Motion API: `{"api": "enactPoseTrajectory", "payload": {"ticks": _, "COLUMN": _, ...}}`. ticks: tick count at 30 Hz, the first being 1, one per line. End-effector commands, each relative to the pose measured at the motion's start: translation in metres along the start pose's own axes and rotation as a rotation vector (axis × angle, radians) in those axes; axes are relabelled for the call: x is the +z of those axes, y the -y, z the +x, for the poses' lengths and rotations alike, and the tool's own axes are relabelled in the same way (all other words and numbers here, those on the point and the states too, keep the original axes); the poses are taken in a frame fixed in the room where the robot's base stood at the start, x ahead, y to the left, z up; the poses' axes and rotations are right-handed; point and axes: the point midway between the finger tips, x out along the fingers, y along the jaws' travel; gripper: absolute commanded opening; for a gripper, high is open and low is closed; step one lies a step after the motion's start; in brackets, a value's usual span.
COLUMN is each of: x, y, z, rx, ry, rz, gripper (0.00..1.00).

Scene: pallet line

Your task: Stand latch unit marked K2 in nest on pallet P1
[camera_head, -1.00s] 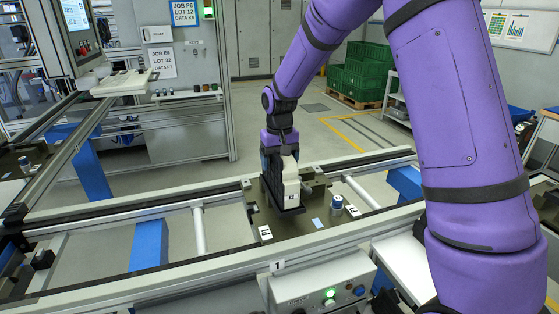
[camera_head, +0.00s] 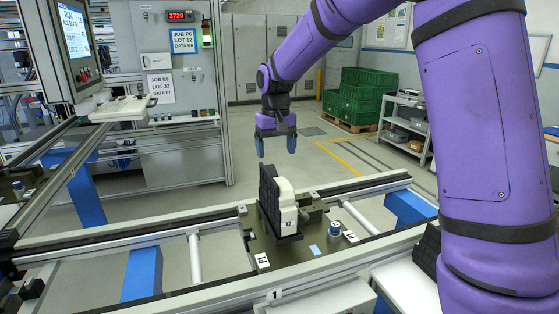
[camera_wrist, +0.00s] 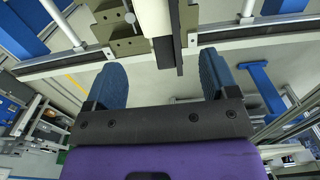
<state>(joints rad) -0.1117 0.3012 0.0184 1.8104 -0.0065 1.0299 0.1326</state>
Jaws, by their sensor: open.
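The latch unit marked K2 (camera_head: 287,211) is a cream block standing upright against a black backing on the pallet (camera_head: 318,243). A small K2 label shows on its front. In the wrist view the cream unit (camera_wrist: 153,16) is at the top, beyond the fingers. Its base is partly hidden, so I cannot tell how fully it is seated. The pallet's front label reads like P1, though it is small. My gripper (camera_head: 276,146) is open and empty, above and behind the unit, clear of it. Both blue fingers also show in the wrist view (camera_wrist: 163,80), apart with nothing between them.
Conveyor rails (camera_head: 120,240) run along both sides of the pallet. The floor behind the line is free.

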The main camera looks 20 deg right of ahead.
Motion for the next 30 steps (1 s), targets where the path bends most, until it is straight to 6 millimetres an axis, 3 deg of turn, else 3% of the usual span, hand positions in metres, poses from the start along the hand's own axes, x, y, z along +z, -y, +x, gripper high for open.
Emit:
{"api": "enactPoseTrajectory", "payload": {"ticks": 7, "x": 0.003, "y": -0.001, "z": -0.007, "rx": 0.000, "ry": -0.004, "rz": 0.000, "gripper": 0.80}}
{"api": "enactPoseTrajectory", "payload": {"ticks": 11, "x": 0.020, "y": -0.006, "z": -0.023, "rx": -0.003, "ry": -0.030, "rz": 0.001, "gripper": 0.80}}
{"api": "enactPoseTrajectory", "payload": {"ticks": 21, "x": 0.115, "y": -0.032, "z": -0.085, "rx": -0.010, "ry": -0.156, "rz": 0.001, "gripper": 0.80}}
{"api": "enactPoseTrajectory", "payload": {"ticks": 30, "x": 0.207, "y": -0.050, "z": -0.110, "rx": -0.012, "ry": -0.271, "rz": 0.002, "gripper": 0.80}}
